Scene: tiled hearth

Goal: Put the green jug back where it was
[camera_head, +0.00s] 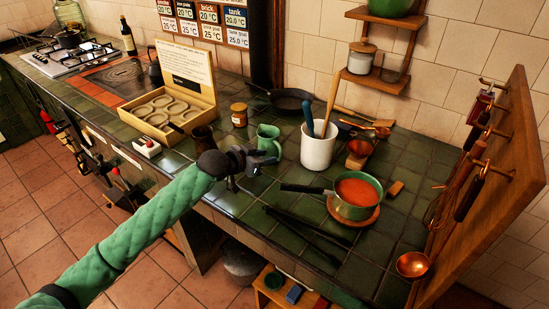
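The green jug (268,138) stands upright on the dark green tiled counter, behind and slightly right of my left gripper. My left gripper (247,178) is at the end of the green-sleeved arm, over the counter's front part. Its dark fingers look spread apart with nothing between them. The gripper partly overlaps the area in front of the jug; I cannot tell whether it touches it. My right gripper is not in view.
A white utensil crock (318,148) stands right of the jug. A pot of orange soup (357,193) sits on a round board. A small dark jug (203,138), an amber jar (239,114) and an open box (168,108) are to the left. Long dark tongs (306,232) lie in front.

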